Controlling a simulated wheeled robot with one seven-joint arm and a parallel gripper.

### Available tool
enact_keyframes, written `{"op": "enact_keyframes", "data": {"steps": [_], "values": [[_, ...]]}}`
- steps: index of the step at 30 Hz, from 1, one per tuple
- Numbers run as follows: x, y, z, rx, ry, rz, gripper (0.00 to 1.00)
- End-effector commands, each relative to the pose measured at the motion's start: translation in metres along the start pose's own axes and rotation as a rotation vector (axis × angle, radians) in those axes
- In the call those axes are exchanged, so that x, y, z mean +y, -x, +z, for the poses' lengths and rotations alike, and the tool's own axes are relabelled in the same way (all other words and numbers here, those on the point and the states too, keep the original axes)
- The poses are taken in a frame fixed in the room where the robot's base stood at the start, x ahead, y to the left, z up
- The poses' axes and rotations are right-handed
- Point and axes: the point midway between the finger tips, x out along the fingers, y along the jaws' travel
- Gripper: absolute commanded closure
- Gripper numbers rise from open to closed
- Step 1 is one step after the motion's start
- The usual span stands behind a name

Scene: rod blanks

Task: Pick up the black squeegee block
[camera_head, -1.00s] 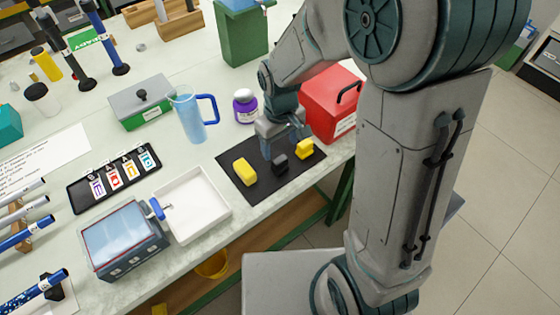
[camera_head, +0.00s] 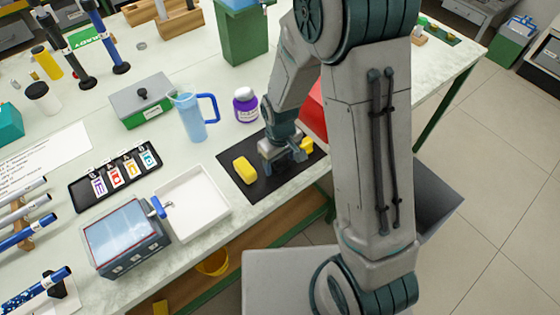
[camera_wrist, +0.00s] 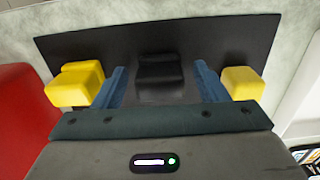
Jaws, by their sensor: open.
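The black squeegee block (camera_wrist: 160,76) lies on a dark mat (camera_wrist: 230,38) in the wrist view, between two yellow blocks. My gripper (camera_wrist: 162,84) is open, with one blue finger on each side of the black block and a gap to each. In the head view my gripper (camera_head: 284,162) is low over the mat (camera_head: 240,192) and hides most of the black block. One yellow block (camera_head: 245,170) shows left of my gripper and another (camera_head: 306,146) right of it.
A red box (camera_head: 313,115) stands behind my arm, right of the mat. A white tray (camera_head: 222,205) is left of the mat. A purple-labelled jar (camera_head: 246,106) and a blue pitcher (camera_head: 190,120) stand behind. The table's front edge is close to the mat.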

Motion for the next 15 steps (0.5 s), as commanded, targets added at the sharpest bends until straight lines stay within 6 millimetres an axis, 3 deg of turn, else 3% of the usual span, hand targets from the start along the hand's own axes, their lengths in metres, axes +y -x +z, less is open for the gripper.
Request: {"op": "enact_keyframes", "data": {"steps": [4,5,9,10,15], "values": [[0.0000,0.0001,-0.0001,0.000,0.000,0.000,0.34],[0.0000,0.0002,-0.0001,0.000,0.000,0.000,0.39],[-0.0001,0.0003,-0.0001,0.000,0.000,0.000,0.78],[-0.0001,0.0003,-0.0001,0.000,0.000,0.000,0.82],[-0.0001,0.0004,-0.0002,0.001,0.000,0.000,0.82]]}}
